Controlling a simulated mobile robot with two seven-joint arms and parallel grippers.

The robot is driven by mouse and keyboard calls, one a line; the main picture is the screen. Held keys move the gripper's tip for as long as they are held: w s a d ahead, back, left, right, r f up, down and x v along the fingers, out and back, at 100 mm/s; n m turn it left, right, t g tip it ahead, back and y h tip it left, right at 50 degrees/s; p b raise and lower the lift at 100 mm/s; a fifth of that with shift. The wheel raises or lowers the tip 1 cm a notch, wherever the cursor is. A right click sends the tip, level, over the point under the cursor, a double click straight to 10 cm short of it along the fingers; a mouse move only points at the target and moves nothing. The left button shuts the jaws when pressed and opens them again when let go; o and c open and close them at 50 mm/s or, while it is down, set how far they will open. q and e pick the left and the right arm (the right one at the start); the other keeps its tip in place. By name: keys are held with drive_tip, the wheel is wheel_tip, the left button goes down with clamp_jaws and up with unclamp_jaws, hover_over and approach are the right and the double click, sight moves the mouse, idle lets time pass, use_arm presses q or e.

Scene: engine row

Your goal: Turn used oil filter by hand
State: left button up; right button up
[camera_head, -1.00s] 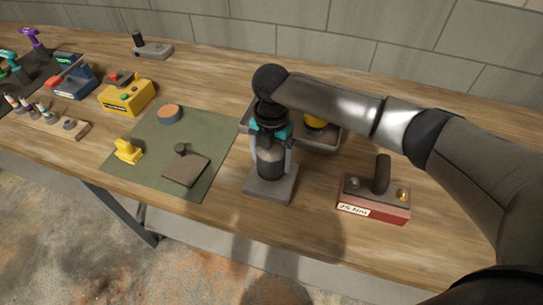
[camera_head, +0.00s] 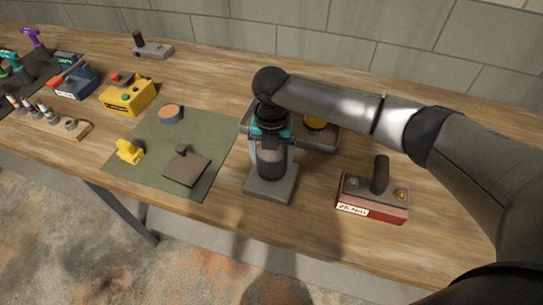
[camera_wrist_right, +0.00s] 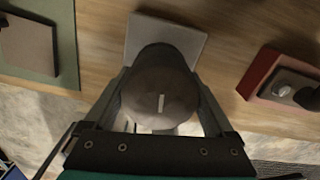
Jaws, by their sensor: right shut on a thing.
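The used oil filter (camera_head: 270,164) is a dark cylinder standing upright on a grey square base (camera_head: 272,186) near the table's front edge. In the right wrist view, the filter's round brownish top (camera_wrist_right: 160,95) carries a short pale line mark. My right gripper (camera_head: 271,160) comes down from above, with one finger on each side of the filter, and is shut on it. The fingers also show in the right wrist view (camera_wrist_right: 161,100). The gripper hides the filter's upper part in the head view. My left gripper is out of view.
A green mat (camera_head: 215,140) to the left bears a yellow piece (camera_head: 129,151), a dark plate (camera_head: 186,170) and a round orange-topped piece (camera_head: 171,113).

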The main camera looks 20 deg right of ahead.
drive_tip(key=shift+n, duration=0.9)
drive_tip(key=shift+n+p, duration=0.3)
drive_tip(key=shift+n, duration=0.5)
drive_tip(key=n, duration=0.2)
drive_tip(key=shift+n, duration=0.8)
drive_tip(key=n, duration=0.3)
drive_tip(key=shift+n, duration=0.3)
